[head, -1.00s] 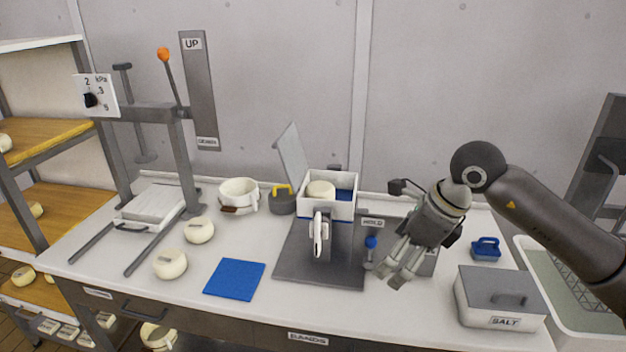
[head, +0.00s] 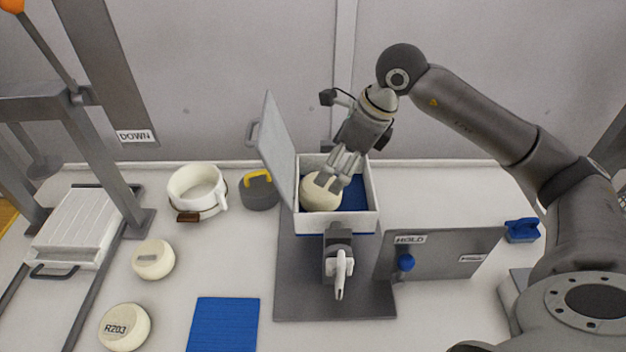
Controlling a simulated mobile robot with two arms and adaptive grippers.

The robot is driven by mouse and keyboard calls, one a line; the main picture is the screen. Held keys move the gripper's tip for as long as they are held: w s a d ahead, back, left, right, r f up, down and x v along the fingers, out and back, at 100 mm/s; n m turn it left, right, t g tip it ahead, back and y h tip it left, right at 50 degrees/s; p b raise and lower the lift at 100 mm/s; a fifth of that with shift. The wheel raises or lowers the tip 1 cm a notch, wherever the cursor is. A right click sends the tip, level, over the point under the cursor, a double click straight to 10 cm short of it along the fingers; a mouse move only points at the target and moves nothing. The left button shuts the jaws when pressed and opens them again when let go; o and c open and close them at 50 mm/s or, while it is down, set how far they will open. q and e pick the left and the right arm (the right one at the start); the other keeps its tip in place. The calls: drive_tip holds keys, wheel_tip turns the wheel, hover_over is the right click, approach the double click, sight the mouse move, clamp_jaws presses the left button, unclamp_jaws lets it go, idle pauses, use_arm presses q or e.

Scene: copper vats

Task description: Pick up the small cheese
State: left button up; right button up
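A pale round cheese (head: 313,194) sits in the left part of an open white box (head: 350,221) with a blue lining. My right gripper (head: 336,182) reaches down into the box over the right side of this cheese. Its fingers look apart, with nothing seen between them; whether they touch the cheese is unclear. Two more cheeses stand on the table at left: one (head: 153,259) with a grey label and one (head: 124,327) marked R203. Which cheese is the small one is not clear from size alone. My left gripper is out of view.
The box's grey lid (head: 276,150) stands open on its left. A HOLD panel (head: 440,252) with a blue knob is at right. A white pot (head: 194,187), a grey weight with yellow handle (head: 258,191), a blue mat (head: 223,326) and a press (head: 75,228) are at left.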

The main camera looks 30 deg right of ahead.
sight(321, 189)
drive_tip(key=shift+a+f, duration=0.2)
drive_tip(key=shift+f, duration=0.4)
drive_tip(key=shift+a+f, duration=0.2)
drive_tip(key=shift+f, duration=0.35)
drive_tip(key=shift+w+a+f+p, duration=0.1)
drive_tip(key=shift+w+f+p, duration=0.05)
drive_tip(key=shift+f+p, duration=0.2)
drive_tip(key=shift+w+a+f+p, duration=0.15)
drive_tip(key=shift+w+f+p, duration=0.2)
drive_tip(key=shift+f, duration=0.2)
drive_tip(key=p+x, duration=0.2)
drive_tip(key=x, duration=0.1)
drive_tip(key=shift+f, duration=0.2)
drive_tip(key=shift+w+a+f, duration=0.1)
drive_tip(key=shift+w+f, duration=0.05)
drive_tip(key=shift+f, duration=0.3)
drive_tip(key=c, duration=0.5)
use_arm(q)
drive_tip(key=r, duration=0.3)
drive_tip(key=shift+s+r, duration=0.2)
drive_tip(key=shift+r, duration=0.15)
use_arm(e)
drive_tip(key=c, duration=0.8)
